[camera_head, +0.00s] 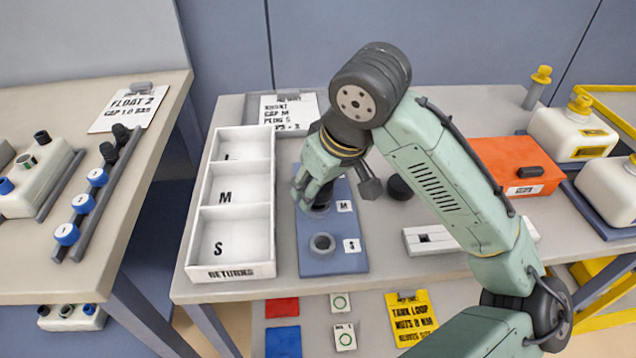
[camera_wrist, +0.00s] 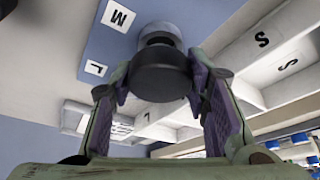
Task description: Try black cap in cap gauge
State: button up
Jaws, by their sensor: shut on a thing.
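My gripper (camera_wrist: 165,85) is shut on a black cap (camera_wrist: 160,75), which sits between the two fingertips. In the head view my gripper (camera_head: 312,195) is over the blue cap gauge (camera_head: 310,255), near the label M. The gauge also shows in the wrist view (camera_wrist: 128,45), with labels M and L beside the cap. A grey round post (camera_wrist: 158,33) shows just past the cap; I cannot tell whether they touch. My gripper and wrist hide the gauge's far end in the head view.
A white returns tray (camera_head: 231,270) with three empty compartments stands left of the gauge. A dark round piece (camera_head: 400,188), a white slotted block (camera_head: 425,238) and an orange box (camera_head: 515,160) lie to the right. White jugs (camera_head: 570,133) stand far right.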

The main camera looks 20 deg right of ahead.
jog(key=shift+f+b, duration=0.45)
jog(key=shift+f, duration=0.25)
dwell(0.5)
jog(key=o, duration=1.1)
jog(key=v, duration=1.2)
